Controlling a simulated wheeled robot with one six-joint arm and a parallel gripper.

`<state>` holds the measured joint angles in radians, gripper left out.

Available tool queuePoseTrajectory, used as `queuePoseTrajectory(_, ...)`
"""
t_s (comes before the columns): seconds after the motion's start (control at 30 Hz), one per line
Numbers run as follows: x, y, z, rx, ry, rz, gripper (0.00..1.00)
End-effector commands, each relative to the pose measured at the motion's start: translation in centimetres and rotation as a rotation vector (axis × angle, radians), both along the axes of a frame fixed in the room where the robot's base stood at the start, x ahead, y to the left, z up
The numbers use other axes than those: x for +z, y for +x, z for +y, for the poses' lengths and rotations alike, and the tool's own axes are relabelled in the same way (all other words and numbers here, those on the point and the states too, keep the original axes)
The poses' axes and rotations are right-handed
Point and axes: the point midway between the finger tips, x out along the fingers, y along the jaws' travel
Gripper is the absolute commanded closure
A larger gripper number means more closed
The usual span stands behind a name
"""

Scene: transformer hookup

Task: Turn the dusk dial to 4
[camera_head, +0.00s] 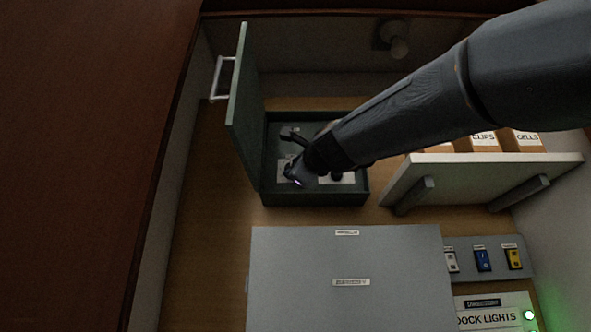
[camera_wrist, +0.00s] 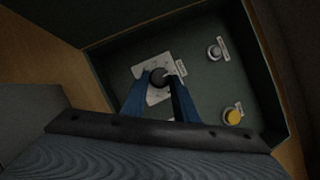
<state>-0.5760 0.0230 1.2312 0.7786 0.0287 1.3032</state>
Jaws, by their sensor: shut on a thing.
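My gripper (camera_head: 294,158) reaches into an open dark green box on the wooden surface. In the wrist view its two blue fingers (camera_wrist: 164,92) are shut on a round black dial (camera_wrist: 160,76). The dial sits on a white plate (camera_wrist: 145,71) with markings too small to read. I cannot read which number the dial points to. In the head view my arm and gripper hide most of the dial.
The box (camera_head: 315,198) has its lid (camera_head: 243,110) standing open at left. Beside the dial are a grey knob (camera_wrist: 214,52) and a yellow knob (camera_wrist: 233,117). A grey cabinet (camera_head: 345,260), switches (camera_head: 483,259), a DOCK LIGHTS sign (camera_head: 487,318) and a bin shelf (camera_head: 480,180) stand nearby.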

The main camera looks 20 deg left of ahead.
Motion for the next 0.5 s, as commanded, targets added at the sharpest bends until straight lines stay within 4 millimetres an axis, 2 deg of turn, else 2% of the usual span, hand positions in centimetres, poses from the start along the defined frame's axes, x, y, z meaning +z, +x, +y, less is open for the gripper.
queuePoseTrajectory(0.47,0.02,-0.02,0.03,0.0,0.015,0.004,0.96)
queuePoseTrajectory(0.5,0.02,-0.02,0.03,0.0,0.014,0.003,0.72)
